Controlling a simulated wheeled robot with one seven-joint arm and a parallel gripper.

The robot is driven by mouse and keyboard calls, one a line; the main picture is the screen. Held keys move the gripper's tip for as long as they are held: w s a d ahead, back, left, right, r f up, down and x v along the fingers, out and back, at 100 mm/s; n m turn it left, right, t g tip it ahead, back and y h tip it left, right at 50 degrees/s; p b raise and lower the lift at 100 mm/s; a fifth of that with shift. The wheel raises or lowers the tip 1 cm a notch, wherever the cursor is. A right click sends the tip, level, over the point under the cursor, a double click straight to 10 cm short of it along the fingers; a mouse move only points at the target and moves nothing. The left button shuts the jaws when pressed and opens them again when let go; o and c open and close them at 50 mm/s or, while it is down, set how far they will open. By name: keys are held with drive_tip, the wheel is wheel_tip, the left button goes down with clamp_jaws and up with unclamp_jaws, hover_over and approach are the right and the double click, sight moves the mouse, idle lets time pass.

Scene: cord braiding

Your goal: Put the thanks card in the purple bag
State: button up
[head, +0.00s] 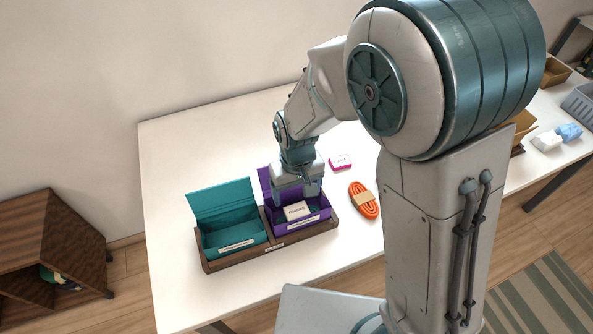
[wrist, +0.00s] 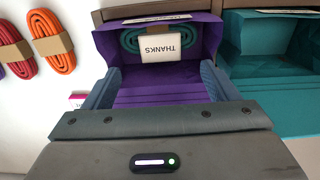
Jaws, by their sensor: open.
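The white thanks card (head: 297,211) is inside the open purple bag (head: 292,225), towards its front. In the wrist view the card (wrist: 168,47) reads THANKS upside down and overlaps a coiled teal cord (wrist: 133,41) in the bag (wrist: 150,92). Whether the card rests flat on the cord is hard to tell. My gripper (head: 298,190) is over the purple bag, pointing down. In the wrist view its two blue fingers (wrist: 159,78) are wide apart with nothing between their tips. The card is beyond the fingertips, apart from them.
A teal box (head: 232,235) with a raised lid stands left of the bag in the same wooden tray (head: 277,249). An orange cord bundle (head: 363,200) and a small pink-edged card (head: 341,162) lie to the right. The white table (head: 170,170) is clear at left.

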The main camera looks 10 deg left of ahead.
wheel_tip(320, 180, up, 13)
drive_tip(key=s+d+r+m+t, duration=0.1)
drive_tip(key=s+d+m, duration=0.2)
drive_tip(key=d, duration=0.8)
drive_tip(key=s+d+r+m+t, duration=0.2)
drive_tip(key=s+d, duration=0.3)
drive_tip(key=d, duration=0.6)
drive_tip(key=shift+d+m+b, duration=0.3)
drive_tip(key=shift+m+b, duration=0.05)
drive_tip(key=shift+m, duration=0.25)
